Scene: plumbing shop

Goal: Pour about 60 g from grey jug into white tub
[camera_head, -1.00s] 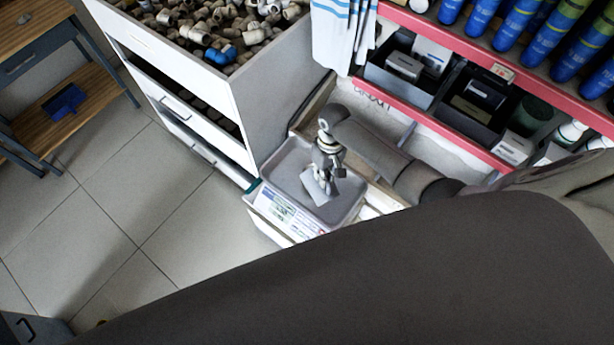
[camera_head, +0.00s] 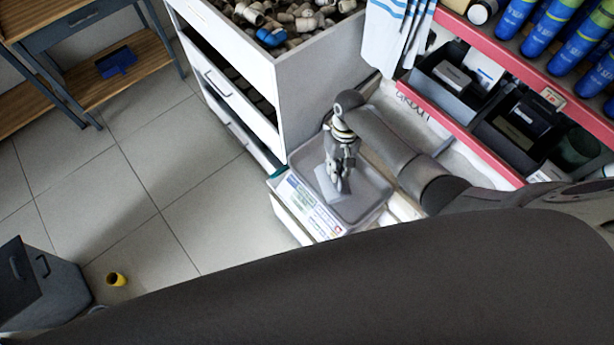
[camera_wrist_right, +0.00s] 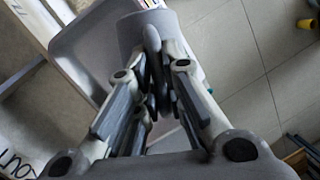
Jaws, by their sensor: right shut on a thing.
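My right gripper (camera_head: 340,178) is over the grey weighing pan (camera_head: 374,186) of a white scale (camera_head: 306,207). It is shut on the grey jug (camera_head: 327,187), which is mostly hidden behind the fingers in the head view. In the right wrist view the fingers (camera_wrist_right: 155,85) close on a grey part in front of the jug's round grey body (camera_wrist_right: 135,28). I cannot tell whether the jug touches the pan. I cannot make out the white tub with certainty. My left gripper is not in view.
A white drawer cabinet (camera_head: 318,80) with pipe fittings on top stands close behind the scale. A red-edged shelf (camera_head: 460,130) with dark bins and blue tubes is at the right. A yellow object (camera_head: 117,279) lies on the open tiled floor at the left.

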